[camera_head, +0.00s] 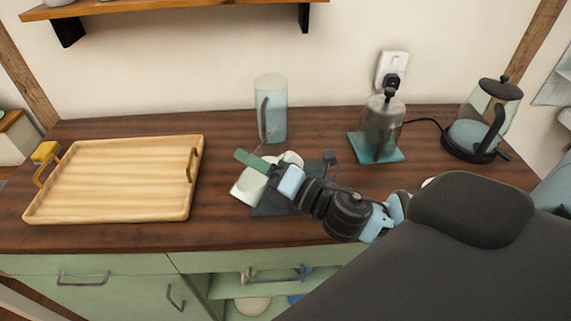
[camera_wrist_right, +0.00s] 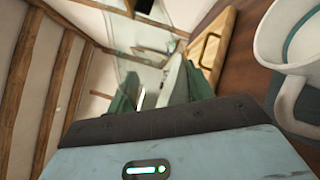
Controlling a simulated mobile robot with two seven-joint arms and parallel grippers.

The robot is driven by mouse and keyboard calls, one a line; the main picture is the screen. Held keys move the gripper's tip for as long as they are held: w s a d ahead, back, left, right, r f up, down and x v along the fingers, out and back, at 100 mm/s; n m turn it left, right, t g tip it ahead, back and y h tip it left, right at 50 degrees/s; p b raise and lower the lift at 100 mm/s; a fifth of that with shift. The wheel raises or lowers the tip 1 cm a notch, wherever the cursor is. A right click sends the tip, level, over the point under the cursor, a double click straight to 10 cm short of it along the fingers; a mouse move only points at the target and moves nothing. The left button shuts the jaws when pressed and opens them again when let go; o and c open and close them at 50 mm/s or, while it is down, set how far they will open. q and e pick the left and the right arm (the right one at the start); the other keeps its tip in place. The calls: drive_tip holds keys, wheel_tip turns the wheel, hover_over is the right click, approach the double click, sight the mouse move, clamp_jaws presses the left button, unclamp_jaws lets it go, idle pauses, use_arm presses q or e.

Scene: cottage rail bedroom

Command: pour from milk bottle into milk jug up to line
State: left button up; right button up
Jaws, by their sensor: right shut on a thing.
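My right gripper (camera_head: 258,166) is shut on what looks like the milk bottle (camera_head: 247,186), whose white part shows beside the green finger, low over the dark mat. The bottle looks tilted; its clear outline is hard to make out. In the right wrist view, green fingers (camera_wrist_right: 160,92) stand either side of a pale piece. A white jug (camera_head: 293,158) is partly hidden behind the gripper. It shows in the right wrist view (camera_wrist_right: 290,45) at the upper right, with a handle and a teal band inside. I cannot see its milk level. My left gripper is not in view.
A clear pitcher (camera_head: 271,95) stands behind the gripper. A grinder-like appliance (camera_head: 381,122) on a teal mat and a glass kettle (camera_head: 482,115) stand right. A wooden tray (camera_head: 120,180) lies left. A dark mat (camera_head: 268,207) lies under the gripper. The front counter strip is clear.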

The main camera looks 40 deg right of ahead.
drive_tip(key=shift+a+f+m, duration=0.1)
drive_tip(key=shift+f+m, duration=0.3)
drive_tip(key=shift+r, duration=0.2)
drive_tip(key=shift+f+m+b, duration=0.1)
drive_tip(key=shift+m+b, duration=0.4)
drive_tip(key=shift+m, duration=0.1)
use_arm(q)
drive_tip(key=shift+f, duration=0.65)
use_arm(e)
drive_tip(key=shift+a+m, duration=0.1)
drive_tip(key=shift+m, duration=0.2)
drive_tip(key=shift+m, duration=0.5)
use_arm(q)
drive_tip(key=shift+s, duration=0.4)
use_arm(e)
drive_tip(key=shift+m+h, duration=0.3)
